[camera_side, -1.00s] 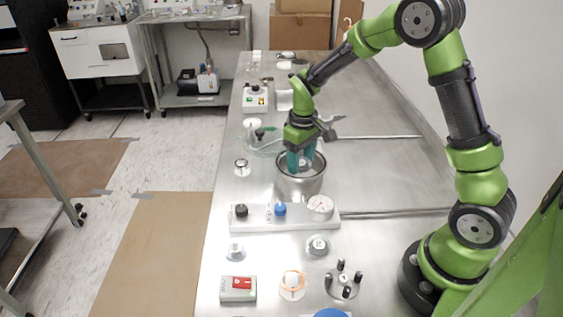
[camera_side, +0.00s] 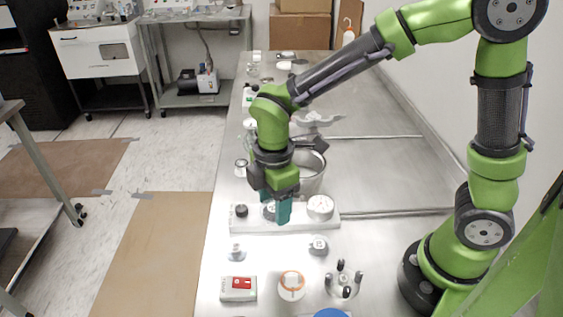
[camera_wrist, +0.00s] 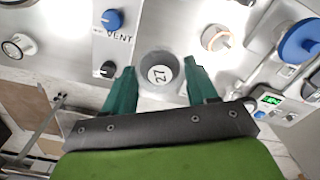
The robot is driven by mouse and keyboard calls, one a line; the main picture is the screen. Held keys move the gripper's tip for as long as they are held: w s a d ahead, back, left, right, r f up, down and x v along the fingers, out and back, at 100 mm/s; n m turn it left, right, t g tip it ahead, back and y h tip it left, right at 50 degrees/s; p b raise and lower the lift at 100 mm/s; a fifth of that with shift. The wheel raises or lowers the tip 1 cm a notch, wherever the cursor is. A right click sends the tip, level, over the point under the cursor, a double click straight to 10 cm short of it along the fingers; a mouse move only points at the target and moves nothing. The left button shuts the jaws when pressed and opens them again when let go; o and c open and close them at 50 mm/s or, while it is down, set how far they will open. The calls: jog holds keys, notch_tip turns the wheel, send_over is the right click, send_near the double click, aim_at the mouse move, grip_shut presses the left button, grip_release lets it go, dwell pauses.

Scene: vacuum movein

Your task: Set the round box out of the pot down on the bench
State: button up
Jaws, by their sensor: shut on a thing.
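The round box (camera_wrist: 160,72), a dark grey disc with a white label reading 27, sits between the two teal fingers of my gripper (camera_wrist: 161,88) in the wrist view. My gripper (camera_side: 271,212) is shut on it in the side view, pointing down in front of the white valve panel. The box (camera_side: 268,211) is partly hidden there by the fingers. It appears held above the bench (camera_side: 380,180); its exact height is hard to tell. The steel pot (camera_side: 314,172) stands behind my gripper, partly covered by my wrist.
The white valve panel (camera_side: 240,224) has knobs and a gauge (camera_side: 320,207). Nearer stand a red-switch box (camera_side: 238,289), an orange-ringed dish (camera_side: 292,284), a small metal piece (camera_side: 318,245) and a stand with black knobs (camera_side: 343,284). Bare steel lies between them.

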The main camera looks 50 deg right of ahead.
aim_at(277, 251)
jog(key=shift+s+a+f+n, duration=0.2)
jog(key=shift+s+n, duration=0.15)
jog(key=shift+n, duration=0.25)
jog(key=shift+s+a+f+n, duration=0.15)
jog(key=shift+s+n, duration=0.15)
jog(key=shift+n, duration=0.7)
jog(key=shift+f, duration=0.4)
notch_tip(277, 251, down, 9)
jog(key=shift+f, duration=0.1)
jog(key=shift+d, duration=0.1)
jog(key=o, duration=1)
jog(key=shift+f, duration=0.1)
